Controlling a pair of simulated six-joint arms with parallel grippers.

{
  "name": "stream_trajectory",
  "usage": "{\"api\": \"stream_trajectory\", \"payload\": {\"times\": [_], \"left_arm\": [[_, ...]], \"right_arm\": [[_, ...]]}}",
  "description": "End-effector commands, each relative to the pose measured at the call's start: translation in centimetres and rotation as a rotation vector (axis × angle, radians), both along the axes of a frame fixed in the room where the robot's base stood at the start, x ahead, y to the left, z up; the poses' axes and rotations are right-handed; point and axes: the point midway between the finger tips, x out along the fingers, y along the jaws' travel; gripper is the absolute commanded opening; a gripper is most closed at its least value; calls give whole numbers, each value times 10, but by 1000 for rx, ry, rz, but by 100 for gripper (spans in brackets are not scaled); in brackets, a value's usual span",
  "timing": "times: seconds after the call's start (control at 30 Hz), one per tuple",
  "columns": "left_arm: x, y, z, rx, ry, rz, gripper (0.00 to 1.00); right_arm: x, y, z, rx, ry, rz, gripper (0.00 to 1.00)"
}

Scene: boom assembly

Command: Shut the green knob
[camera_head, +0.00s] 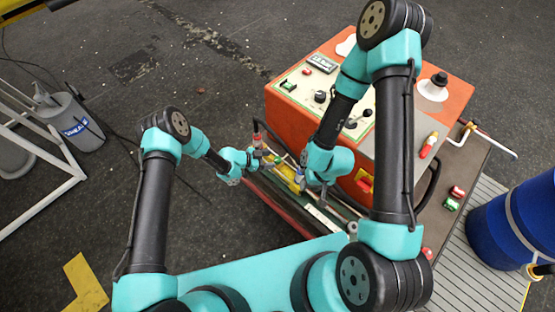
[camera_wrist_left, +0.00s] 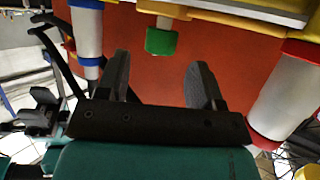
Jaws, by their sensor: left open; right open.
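The green knob (camera_wrist_left: 161,41) hangs below a yellow part on a short pale stem in the left wrist view, in front of an orange panel. My left gripper (camera_wrist_left: 160,75) is open, with one finger to each side of the knob's line and the knob beyond the fingertips, apart from them. In the head view my left gripper (camera_head: 256,160) is at the left end of the tool tray on the orange machine. I cannot make out this knob in the head view. My right gripper (camera_head: 302,184) is open over the tray; its fingers are small and partly hidden.
White cylinders with blue ends (camera_wrist_left: 88,35) and red ends (camera_wrist_left: 285,95) flank my left gripper. The orange machine (camera_head: 300,110) carries a control panel with knobs and buttons. A blue barrel (camera_head: 515,225) stands at the right.

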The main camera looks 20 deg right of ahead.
Motion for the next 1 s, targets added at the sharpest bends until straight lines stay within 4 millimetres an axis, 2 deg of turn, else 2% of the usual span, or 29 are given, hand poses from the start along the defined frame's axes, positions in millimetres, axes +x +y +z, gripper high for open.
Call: {"api": "stream_trajectory", "payload": {"times": [0.1,0.3,0.67,1.0], "left_arm": [[-1,-19,-8,0,0,-2,61],[-1,-39,-16,0,1,0,61],[-1,-43,-18,0,1,0,61],[0,-43,-18,0,1,0,29]], "right_arm": [[0,0,0,0,0,0,43],[0,0,0,0,0,0,43],[0,0,0,0,0,0,43],[0,0,0,0,0,0,43]]}}
